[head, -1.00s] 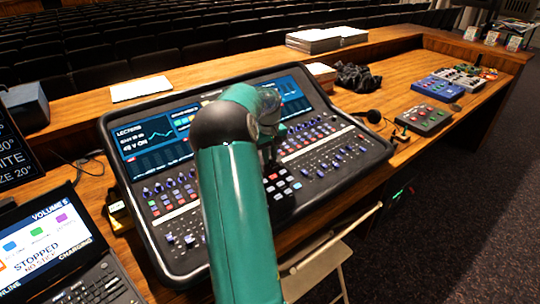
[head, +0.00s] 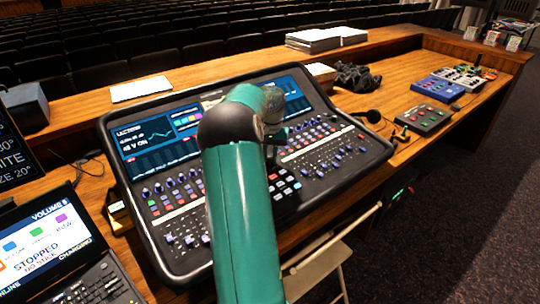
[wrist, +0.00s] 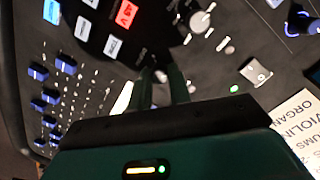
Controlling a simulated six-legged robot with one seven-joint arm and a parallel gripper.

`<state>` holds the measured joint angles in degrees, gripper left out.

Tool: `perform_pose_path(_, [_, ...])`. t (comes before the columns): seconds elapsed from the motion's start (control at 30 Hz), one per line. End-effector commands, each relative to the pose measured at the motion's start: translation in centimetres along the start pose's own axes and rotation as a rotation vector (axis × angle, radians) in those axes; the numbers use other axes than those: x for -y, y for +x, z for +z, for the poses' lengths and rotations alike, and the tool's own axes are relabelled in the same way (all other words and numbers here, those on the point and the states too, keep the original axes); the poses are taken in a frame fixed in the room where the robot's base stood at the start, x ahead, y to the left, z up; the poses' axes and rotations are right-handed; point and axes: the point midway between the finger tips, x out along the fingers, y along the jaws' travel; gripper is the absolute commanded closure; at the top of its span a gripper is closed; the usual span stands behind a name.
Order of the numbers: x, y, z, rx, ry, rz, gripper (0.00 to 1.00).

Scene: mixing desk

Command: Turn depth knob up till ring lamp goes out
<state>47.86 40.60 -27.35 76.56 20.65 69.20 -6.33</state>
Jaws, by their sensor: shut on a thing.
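My gripper (wrist: 161,76) points down at the mixing desk (wrist: 100,60) in the wrist view, its two dark green fingers close together. They are shut on a small knob, which the fingers almost wholly hide; I cannot read its label. No ring lamp can be told for sure at the fingertips. In the head view my arm reaches over the middle of the desk (head: 180,262), and the fingers are hidden behind its wrist. A grey knob (wrist: 200,22) stands apart, up and right of the fingers in the wrist view. A small green lamp (wrist: 234,88) is lit to their right.
Blue faders (wrist: 38,72) lie left of the fingers; a grey switch (wrist: 256,72) and a paper label (wrist: 300,125) lie right. In the head view a laptop (head: 50,245) is at left, a gooseneck microphone (head: 373,117) at right, and a chair (head: 330,260) in front.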

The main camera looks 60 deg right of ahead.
Motion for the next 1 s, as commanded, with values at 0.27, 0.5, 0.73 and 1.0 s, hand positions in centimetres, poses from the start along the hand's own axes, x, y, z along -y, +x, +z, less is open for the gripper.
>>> perform_pose_path(0.27, [-0.03,-0.13,-0.09,0.006,0.206,-0.022,1.0])
perform_pose_path(0.5, [-0.06,-0.14,-0.1,0.01,0.309,-0.033,1.0])
perform_pose_path(0.73, [-0.08,-0.15,-0.1,0.011,0.344,-0.037,1.0])
perform_pose_path(1.0, [-0.08,-0.16,-0.1,0.011,0.346,-0.037,1.0])
